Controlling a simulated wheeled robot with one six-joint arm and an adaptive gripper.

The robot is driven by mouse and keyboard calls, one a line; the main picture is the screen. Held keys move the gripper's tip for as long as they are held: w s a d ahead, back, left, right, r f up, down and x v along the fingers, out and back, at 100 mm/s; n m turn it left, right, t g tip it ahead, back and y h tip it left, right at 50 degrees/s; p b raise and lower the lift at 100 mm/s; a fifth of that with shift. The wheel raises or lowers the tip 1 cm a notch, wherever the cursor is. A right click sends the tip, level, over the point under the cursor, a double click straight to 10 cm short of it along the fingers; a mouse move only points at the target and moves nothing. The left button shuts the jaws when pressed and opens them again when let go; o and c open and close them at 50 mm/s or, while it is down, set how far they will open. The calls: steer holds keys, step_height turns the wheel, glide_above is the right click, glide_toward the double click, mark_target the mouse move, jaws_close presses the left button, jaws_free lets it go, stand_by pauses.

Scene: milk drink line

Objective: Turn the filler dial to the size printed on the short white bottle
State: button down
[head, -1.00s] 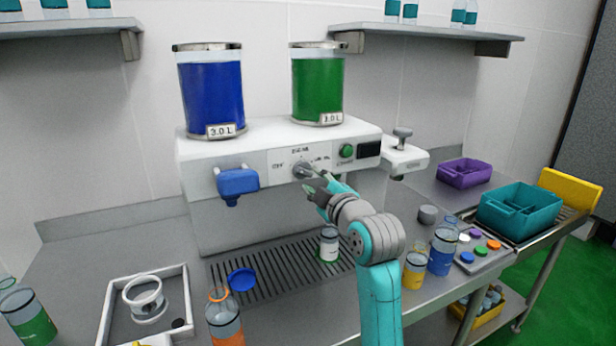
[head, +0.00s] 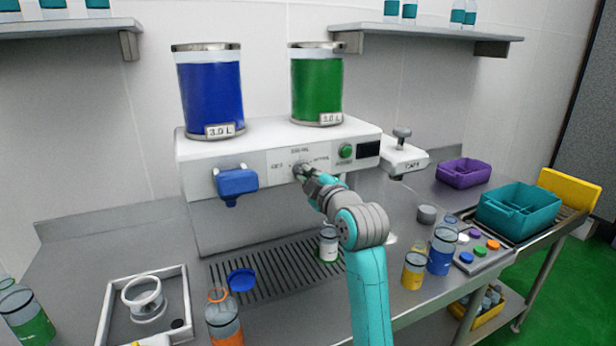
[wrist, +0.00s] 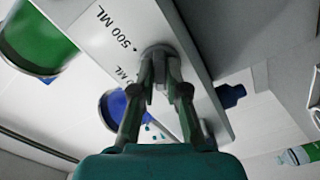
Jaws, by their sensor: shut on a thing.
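The filler dial (wrist: 158,52) is a grey round knob on the white front panel of the filler (head: 262,160). My gripper (head: 303,173) reaches the panel, and in the wrist view its two fingers (wrist: 160,75) are closed on the dial. A "500 ML" mark with a dot shows beside the dial in the wrist view; another ML mark is partly hidden by a finger. The short white bottle (head: 328,246) stands upright on the drip grate below my arm, partly hidden by it. Its printed size is too small to read.
A blue spout (head: 237,184) sticks out left of the dial, and a green button (head: 346,151) sits to its right. Blue (head: 212,95) and green (head: 316,88) tanks stand on top. A blue cap (head: 241,280) lies on the grate. Bottles (head: 441,248) stand at right.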

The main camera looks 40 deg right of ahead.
steer(key=m, duration=0.5)
steer(key=shift+f+m, duration=0.1)
steer(key=shift+m, duration=0.3)
steer(key=m, duration=0.6)
steer(key=shift+a, duration=0.1)
stand_by(0.4)
steer(key=c, duration=1.2)
jaws_free()
steer(key=v, duration=1.2)
